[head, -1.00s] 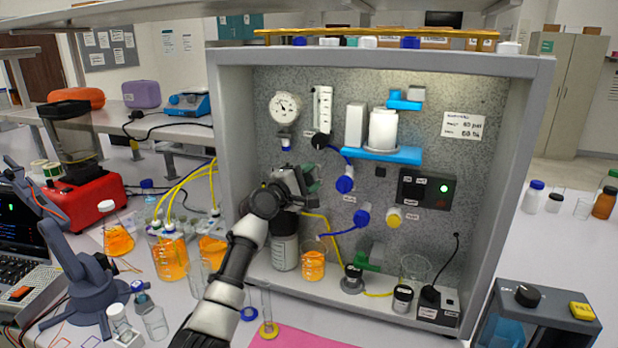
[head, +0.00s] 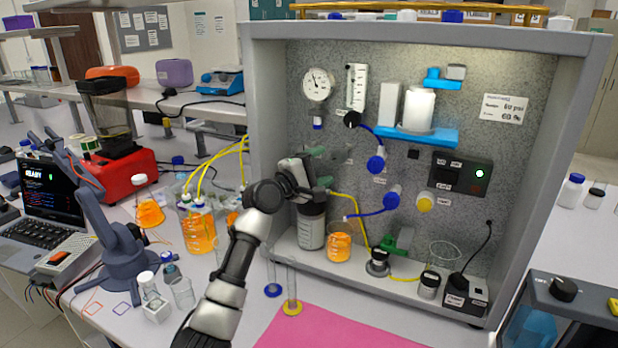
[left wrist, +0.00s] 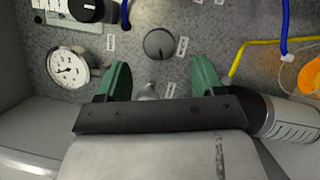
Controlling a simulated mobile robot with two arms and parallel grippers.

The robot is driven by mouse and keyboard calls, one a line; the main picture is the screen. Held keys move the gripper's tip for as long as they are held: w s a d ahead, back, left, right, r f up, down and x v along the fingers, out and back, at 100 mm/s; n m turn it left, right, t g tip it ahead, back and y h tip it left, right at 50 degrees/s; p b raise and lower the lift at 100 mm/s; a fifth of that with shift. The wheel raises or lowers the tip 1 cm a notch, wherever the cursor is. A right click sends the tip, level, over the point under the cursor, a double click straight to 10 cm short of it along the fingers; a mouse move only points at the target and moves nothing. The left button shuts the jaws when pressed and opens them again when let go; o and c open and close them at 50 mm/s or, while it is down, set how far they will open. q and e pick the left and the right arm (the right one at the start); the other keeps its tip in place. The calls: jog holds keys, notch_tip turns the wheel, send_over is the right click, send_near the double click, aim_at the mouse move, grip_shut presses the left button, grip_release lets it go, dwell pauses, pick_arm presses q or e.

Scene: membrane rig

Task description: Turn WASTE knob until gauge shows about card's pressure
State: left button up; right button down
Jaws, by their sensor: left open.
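The pressure gauge (head: 318,84) is a white round dial at the panel's upper left; it also shows in the left wrist view (left wrist: 68,67). I cannot read its value exactly. The card (head: 504,107) at the panel's upper right carries a line that looks like 60 psi. My left gripper (head: 326,168) is open before the panel, below the gauge. In the left wrist view its green fingers (left wrist: 160,82) are apart and empty. A dark round knob (left wrist: 158,44) lies beyond and between the fingertips, apart from them. The small labels beside it are unreadable. My right gripper is not in view.
Another black knob (head: 352,119) sits under the flow meter (head: 356,86). Blue valves (head: 376,160) and tubing are to the right. Cabinet walls bound the panel.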

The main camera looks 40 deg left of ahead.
pick_arm(q)
jog(key=s, duration=0.4)
jog(key=shift+a+f+b, duration=0.25)
jog(key=shift+b, duration=0.15)
dwell(3.0)
